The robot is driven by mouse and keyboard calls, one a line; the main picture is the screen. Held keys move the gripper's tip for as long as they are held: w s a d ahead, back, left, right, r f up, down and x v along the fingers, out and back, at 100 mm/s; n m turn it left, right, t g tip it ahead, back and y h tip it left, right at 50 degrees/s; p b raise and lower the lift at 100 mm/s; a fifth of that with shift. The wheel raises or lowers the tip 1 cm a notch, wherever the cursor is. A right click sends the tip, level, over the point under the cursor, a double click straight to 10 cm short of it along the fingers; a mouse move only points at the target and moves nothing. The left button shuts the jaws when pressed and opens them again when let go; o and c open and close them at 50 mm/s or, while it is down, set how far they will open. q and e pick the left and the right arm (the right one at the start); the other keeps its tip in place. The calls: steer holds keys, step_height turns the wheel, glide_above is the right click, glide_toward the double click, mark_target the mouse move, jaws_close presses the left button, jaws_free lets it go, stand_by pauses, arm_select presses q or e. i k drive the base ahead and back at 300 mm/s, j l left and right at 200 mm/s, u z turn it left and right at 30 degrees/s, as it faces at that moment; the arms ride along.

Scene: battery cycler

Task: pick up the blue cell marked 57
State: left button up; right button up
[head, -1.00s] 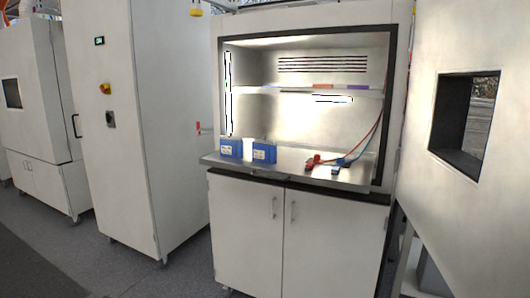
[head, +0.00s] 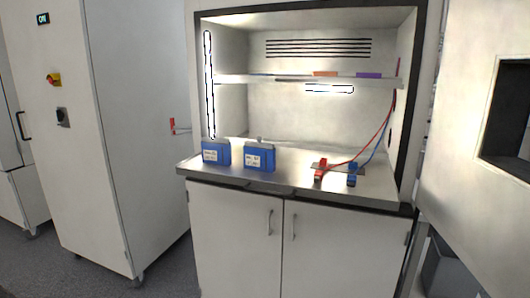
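Two blue cells with white labels stand upright on the metal worktop of the cabinet. The left blue cell (head: 216,153) is near the worktop's left end. The right blue cell (head: 259,157) stands a short gap to its right. The label print is too small to read, so I cannot tell which one is marked 57. Neither of my grippers shows in the head view.
The worktop (head: 290,184) also bears a red clamp (head: 320,172) and a blue clamp (head: 352,174) at the right, with red and blue cables rising along the right wall. A shelf (head: 290,80) hangs above. A cabinet door (head: 470,120) stands open at right.

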mark_target(256, 158)
steer(key=i+j+z, duration=0.35)
steer(key=i+j, duration=0.5)
